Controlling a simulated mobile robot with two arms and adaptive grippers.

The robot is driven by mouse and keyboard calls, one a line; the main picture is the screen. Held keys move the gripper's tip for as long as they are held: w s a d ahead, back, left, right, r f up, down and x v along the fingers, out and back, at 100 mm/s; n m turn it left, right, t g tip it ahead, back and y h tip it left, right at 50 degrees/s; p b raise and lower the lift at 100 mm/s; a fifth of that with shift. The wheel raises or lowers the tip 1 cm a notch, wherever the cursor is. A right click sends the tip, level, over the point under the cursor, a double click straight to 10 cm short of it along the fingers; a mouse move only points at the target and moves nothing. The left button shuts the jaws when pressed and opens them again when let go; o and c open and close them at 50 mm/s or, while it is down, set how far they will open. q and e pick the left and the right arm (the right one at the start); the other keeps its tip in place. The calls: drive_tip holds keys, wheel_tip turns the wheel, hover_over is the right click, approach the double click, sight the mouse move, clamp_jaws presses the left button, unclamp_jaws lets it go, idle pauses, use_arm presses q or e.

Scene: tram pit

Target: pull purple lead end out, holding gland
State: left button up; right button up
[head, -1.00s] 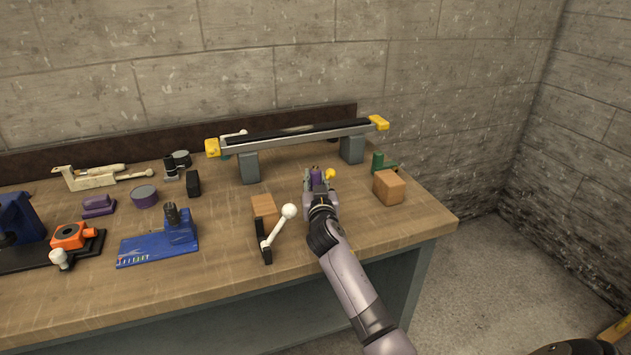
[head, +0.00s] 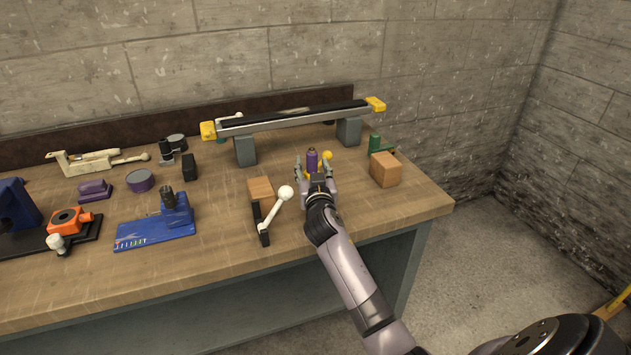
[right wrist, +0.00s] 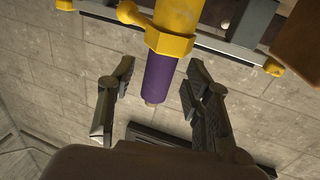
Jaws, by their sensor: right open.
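The purple lead end (head: 312,161) stands up from the bench near its right part, between my right gripper's fingers. In the right wrist view the purple lead end (right wrist: 160,76) is a short cylinder coming out of a yellow gland (right wrist: 170,42) with a hexagonal collar and a rounded side knob. My right gripper (head: 313,169) is open. In the right wrist view the fingers of the right gripper (right wrist: 159,80) lie on both sides of the purple piece, with a gap visible at each side. My left gripper is not in view.
A long rail with yellow ends (head: 290,120) stands on grey blocks behind. A wooden block (head: 385,170) is close on the right. A white-knobbed lever (head: 273,213) and a wooden piece (head: 261,189) are on the left.

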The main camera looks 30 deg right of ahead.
drive_tip(key=v, duration=1)
drive_tip(key=shift+d, duration=0.1)
